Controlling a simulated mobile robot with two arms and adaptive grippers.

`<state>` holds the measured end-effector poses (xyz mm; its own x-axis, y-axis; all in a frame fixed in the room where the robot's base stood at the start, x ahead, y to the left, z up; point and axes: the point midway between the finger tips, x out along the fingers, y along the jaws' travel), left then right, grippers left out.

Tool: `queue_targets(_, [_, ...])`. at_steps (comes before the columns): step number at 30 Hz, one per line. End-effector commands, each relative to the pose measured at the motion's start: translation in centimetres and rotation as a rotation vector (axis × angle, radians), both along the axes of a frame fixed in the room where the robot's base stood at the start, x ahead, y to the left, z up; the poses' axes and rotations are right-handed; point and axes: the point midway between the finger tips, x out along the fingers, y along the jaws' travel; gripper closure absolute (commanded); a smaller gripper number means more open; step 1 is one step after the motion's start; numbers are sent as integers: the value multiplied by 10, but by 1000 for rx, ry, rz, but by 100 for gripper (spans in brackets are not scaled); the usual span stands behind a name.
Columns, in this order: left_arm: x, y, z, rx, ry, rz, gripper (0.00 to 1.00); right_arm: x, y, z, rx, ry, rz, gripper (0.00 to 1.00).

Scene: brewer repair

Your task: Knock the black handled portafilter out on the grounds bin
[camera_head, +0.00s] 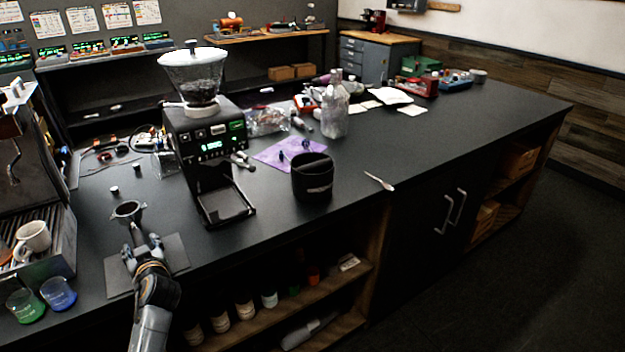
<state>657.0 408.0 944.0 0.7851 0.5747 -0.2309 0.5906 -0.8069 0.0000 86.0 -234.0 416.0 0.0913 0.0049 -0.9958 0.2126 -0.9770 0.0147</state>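The portafilter (128,211) is at the left of the counter, its round metal basket toward the back and its dark handle toward me. My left gripper (140,242) is at the handle, over a dark mat (174,252), with its fingers around or just above the handle. The fingers are too small to tell whether they grip it. The grounds bin (312,186), a black round tub with a bar across its top, stands right of the grinder near the counter's front edge. My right gripper is not in view.
A black grinder (205,135) with a clear hopper stands between portafilter and bin. An espresso machine (35,190) with a white cup (32,238) is at the left edge. Green (26,305) and blue (58,293) cups stand near it.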

Motion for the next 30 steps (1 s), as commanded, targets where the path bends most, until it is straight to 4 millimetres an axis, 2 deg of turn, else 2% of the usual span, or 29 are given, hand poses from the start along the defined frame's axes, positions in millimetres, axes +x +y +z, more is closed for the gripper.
queue_targets(1, [0,0,0,0,0,0,63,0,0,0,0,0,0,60])
queue_targets(6, [0,0,0,0,0,0,98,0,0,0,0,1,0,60])
queue_targets(7, [0,0,0,0,0,0,100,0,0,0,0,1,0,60])
queue_targets(17, [0,0,8,1,-4,-1,100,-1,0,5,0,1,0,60])
queue_targets(30, [0,0,43,0,-5,0,100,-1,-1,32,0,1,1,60])
